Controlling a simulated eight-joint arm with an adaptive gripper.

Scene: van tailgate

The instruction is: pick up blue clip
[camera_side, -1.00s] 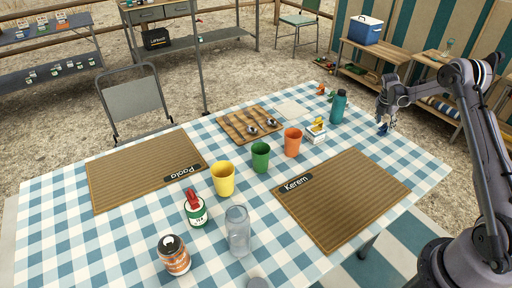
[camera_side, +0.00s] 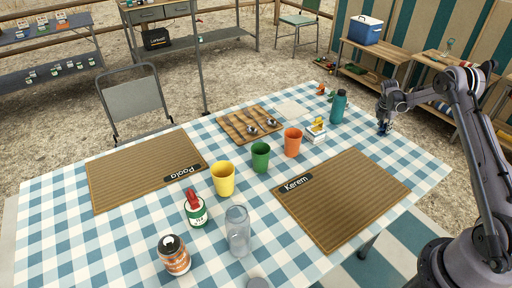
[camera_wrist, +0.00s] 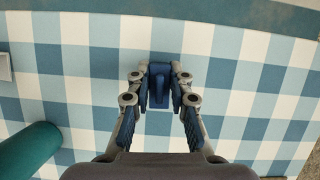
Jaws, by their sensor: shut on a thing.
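The blue clip (camera_wrist: 159,88) sits between my fingertips in the wrist view, over the checked tablecloth. In the side view it is a small dark blue shape (camera_side: 384,128) under my gripper, near the table's far right edge. My gripper (camera_wrist: 159,93) is shut on the clip, with a finger against each side. In the side view my gripper (camera_side: 385,124) points down at the table surface. The fingers hide part of the clip there, and I cannot tell whether it touches the cloth.
A teal bottle (camera_side: 338,107) stands left of my gripper, and also shows in the wrist view (camera_wrist: 27,148). A white and yellow box (camera_side: 316,131), an orange cup (camera_side: 292,142) and a green cup (camera_side: 260,157) stand further left. The Kerem placemat (camera_side: 345,200) lies nearer. Cloth around the clip is clear.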

